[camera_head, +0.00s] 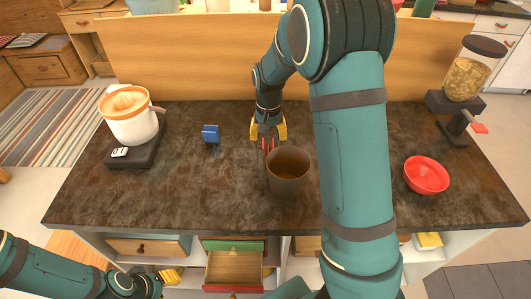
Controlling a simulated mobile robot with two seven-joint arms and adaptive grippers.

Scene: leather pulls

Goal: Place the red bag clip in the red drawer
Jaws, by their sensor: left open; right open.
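The red bag clip (267,147) stands on the dark counter behind a brown cup, which may hide part of it. My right gripper (268,132) is open, its yellow fingers pointing down on either side of or just behind the clip; I cannot tell whether they touch it. The red drawer (233,287) is pulled out below the counter's front edge, and its visible wooden floor is empty. My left gripper (172,276) is open and low at the front, left of the red drawer.
A brown cup (288,173) stands close in front of my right gripper. A blue clip (211,133) and an orange-topped juicer (130,117) stand to the left. A red bowl (427,175) and a dispenser (466,85) are at right. A green-fronted drawer (232,244) is above the red one.

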